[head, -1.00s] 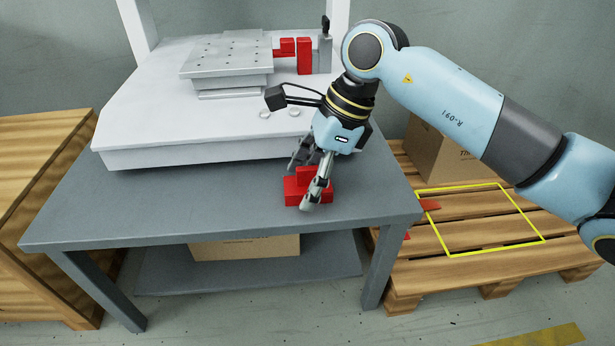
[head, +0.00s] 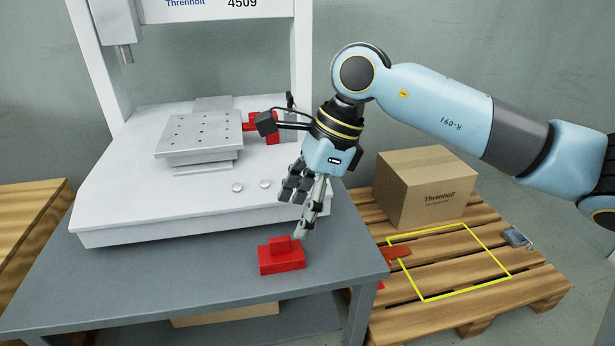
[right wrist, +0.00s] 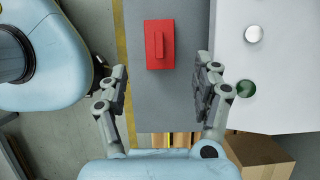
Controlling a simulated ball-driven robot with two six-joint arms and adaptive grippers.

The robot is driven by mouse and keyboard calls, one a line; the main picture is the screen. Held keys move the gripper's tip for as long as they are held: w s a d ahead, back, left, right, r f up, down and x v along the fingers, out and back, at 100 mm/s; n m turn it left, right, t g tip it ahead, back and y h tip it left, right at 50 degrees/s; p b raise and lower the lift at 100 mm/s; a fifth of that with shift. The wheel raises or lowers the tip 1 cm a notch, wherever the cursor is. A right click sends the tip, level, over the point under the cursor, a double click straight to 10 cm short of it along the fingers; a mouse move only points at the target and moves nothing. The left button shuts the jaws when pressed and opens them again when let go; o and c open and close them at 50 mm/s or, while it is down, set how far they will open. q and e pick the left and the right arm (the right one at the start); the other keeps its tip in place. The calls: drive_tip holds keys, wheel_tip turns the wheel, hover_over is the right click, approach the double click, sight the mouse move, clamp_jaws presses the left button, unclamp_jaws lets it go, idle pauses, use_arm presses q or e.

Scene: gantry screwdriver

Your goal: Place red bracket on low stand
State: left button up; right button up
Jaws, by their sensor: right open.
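The red bracket (head: 282,257), a block with a raised rib, lies on the front right of the grey metal table (head: 150,275). My right gripper (head: 298,212) is open and empty, above and behind the bracket and apart from it. In the right wrist view the bracket (right wrist: 159,45) shows whole, ahead of and between the spread fingers (right wrist: 162,68). I cannot tell which surface is the low stand. A perforated metal plate (head: 198,135) on a pedestal stands on the white machine base. My left gripper is not in view.
The white machine base (head: 120,235) fills the table's back. At right, a pallet (head: 480,310) holds a cardboard box (head: 424,190), a small grey item (head: 516,237), a red piece (head: 397,253) and a bare area outlined in yellow.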

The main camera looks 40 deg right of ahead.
drive_tip(key=a+r+m+t+y, duration=0.4)
drive_tip(key=a+r+y, duration=0.3)
drive_tip(key=a+r, duration=0.3)
drive_tip(key=w+r+m+t+y, duration=0.1)
drive_tip(key=w+r+m+t, duration=0.3)
drive_tip(key=r+m+t, duration=0.5)
drive_tip(key=s+d+f+m+h, duration=0.2)
drive_tip(key=d+f+m+h, duration=1.15)
drive_tip(key=m, duration=1.05)
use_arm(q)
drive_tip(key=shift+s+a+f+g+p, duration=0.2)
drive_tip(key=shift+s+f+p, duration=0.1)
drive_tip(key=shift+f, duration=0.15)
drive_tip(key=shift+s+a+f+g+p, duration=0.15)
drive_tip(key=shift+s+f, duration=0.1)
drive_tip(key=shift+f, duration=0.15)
use_arm(e)
drive_tip(key=s+a+f+m+g, duration=0.3)
drive_tip(key=s+f+m+g, duration=0.2)
drive_tip(key=s+f, duration=0.3)
drive_tip(key=s+a+f+m+g+y, duration=0.1)
drive_tip(key=s+a+f+m+g, duration=0.2)
drive_tip(key=s+f+g, duration=0.4)
drive_tip(key=s+m, duration=0.1)
drive_tip(key=s, duration=0.5)
drive_tip(key=shift+s+a+f+m+g, duration=0.15)
drive_tip(key=shift+a+f+m+g, duration=0.15)
drive_tip(key=shift+f+m+g, duration=0.1)
